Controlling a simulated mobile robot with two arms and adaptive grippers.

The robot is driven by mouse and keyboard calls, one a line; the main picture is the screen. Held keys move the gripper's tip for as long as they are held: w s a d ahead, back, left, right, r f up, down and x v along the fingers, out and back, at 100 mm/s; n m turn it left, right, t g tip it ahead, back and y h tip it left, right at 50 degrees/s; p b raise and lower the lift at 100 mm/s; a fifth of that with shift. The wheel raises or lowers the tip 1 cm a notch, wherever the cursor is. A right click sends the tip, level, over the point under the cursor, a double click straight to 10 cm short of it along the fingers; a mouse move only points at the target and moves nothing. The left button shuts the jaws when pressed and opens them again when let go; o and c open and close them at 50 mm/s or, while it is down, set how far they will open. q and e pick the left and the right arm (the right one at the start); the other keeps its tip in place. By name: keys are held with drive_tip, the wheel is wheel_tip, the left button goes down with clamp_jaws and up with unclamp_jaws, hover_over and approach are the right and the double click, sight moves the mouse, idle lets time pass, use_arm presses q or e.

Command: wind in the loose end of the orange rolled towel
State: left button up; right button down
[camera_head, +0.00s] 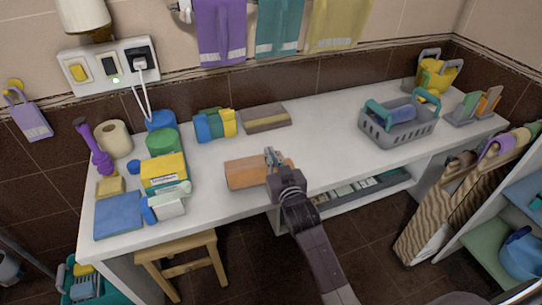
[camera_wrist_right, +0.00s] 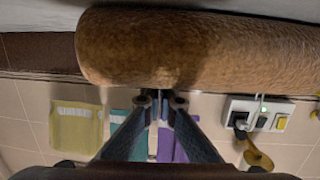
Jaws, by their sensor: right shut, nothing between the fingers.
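The orange rolled towel (camera_head: 243,172) lies on the white counter near its front edge, its long side running left to right. It fills the upper part of the right wrist view (camera_wrist_right: 200,50) as a brown-orange roll. I cannot make out its loose end in either view. My right gripper (camera_head: 271,157) is over the right part of the roll and hides some of it. In the right wrist view its fingertips (camera_wrist_right: 160,97) are together and empty, at the roll's edge; I cannot tell whether they touch it. My left gripper is in neither view.
Left of the roll stand a yellow box (camera_head: 163,170), a blue folded cloth (camera_head: 119,214) and a green tub (camera_head: 162,140). A folded brown towel (camera_head: 265,118) lies behind. A grey basket (camera_head: 398,127) is at right. The counter between roll and basket is clear.

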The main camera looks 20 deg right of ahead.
drive_tip(key=shift+w+f, duration=0.15)
drive_tip(key=shift+w, duration=0.7)
drive_tip(key=shift+w+d+f+b, duration=0.1)
drive_tip(key=shift+w+b, duration=0.5)
drive_tip(key=shift+w, duration=0.45)
